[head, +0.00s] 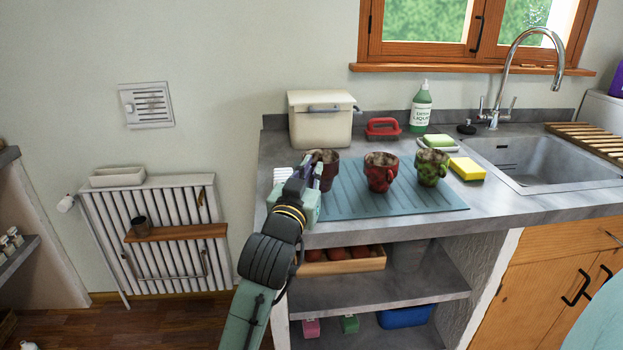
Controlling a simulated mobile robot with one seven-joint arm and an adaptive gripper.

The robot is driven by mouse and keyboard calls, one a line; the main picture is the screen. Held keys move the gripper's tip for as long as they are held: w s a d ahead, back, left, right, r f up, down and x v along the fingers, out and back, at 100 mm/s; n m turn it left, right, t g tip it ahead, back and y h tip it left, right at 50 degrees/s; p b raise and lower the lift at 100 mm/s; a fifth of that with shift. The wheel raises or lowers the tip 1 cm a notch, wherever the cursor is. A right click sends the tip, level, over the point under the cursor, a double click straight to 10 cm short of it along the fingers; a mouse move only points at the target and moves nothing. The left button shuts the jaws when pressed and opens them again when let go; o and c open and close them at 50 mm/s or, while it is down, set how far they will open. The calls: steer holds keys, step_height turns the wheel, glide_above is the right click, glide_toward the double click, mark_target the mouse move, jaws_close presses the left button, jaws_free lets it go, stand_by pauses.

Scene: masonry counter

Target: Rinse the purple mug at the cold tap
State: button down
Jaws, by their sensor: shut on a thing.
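The purple mug (330,172) is dark and brownish-purple, with dirty-looking stains. It is at the left end of the blue-grey ribbed mat (400,205). My gripper (314,172) reaches it from the left and is shut on it. The gripper hides the mug's left side and part of its base, so I cannot tell whether it touches the mat. The chrome tap (495,100) has an arched spout over the sink (535,160) at the right, with a lever on each side. No mark shows which lever is cold, and I see no running water.
A red mug (380,175) and a green-and-red mug (431,168) stand on the mat, between my gripper and the sink. Sponges (467,168) lie by the sink; a slatted rack (590,140) is right.

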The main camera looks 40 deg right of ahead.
steer(key=shift+f, duration=1.2)
steer(key=shift+f, duration=0.2)
steer(key=c, duration=1.7)
jaws_free()
